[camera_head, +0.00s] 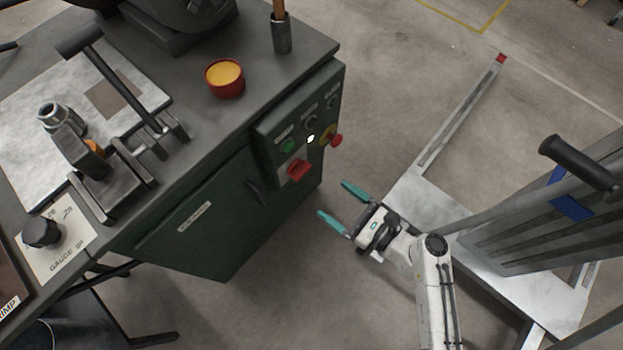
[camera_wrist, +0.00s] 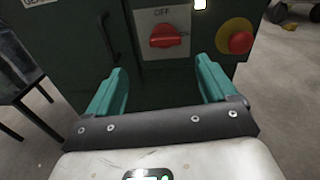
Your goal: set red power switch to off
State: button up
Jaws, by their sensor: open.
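The red power switch (camera_head: 298,169) is on the control panel of the green cabinet, below a green button. In the wrist view the red switch (camera_wrist: 166,36) is a rotary knob on a light plate, with "OFF" printed above it. Its handle lies roughly sideways, pointing to the right side of the plate. My gripper (camera_head: 336,204) is open and empty, with teal fingers apart, to the lower right of the panel. In the wrist view the open fingers (camera_wrist: 163,88) point at the panel, below the switch and apart from it.
A red emergency button on a yellow base (camera_head: 333,140) sits right of the switch, near a lit white lamp (camera_head: 311,139). A dark door handle (camera_wrist: 108,36) is left of the switch. A metal cart (camera_head: 440,205) stands right of my arm. A red tin (camera_head: 225,80) is on the bench.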

aim_at(304, 173)
jog(key=shift+m+t, duration=0.3)
jog(key=shift+m, duration=0.3)
jog(key=b+x, duration=0.1)
jog(key=x, duration=1)
jog(key=shift+w+d+f+b, duration=0.1)
jog(key=shift+w+d+b, duration=0.05)
jog(key=shift+w+b, duration=0.15)
jog(key=shift+c, duration=0.4)
jog(key=c, duration=1)
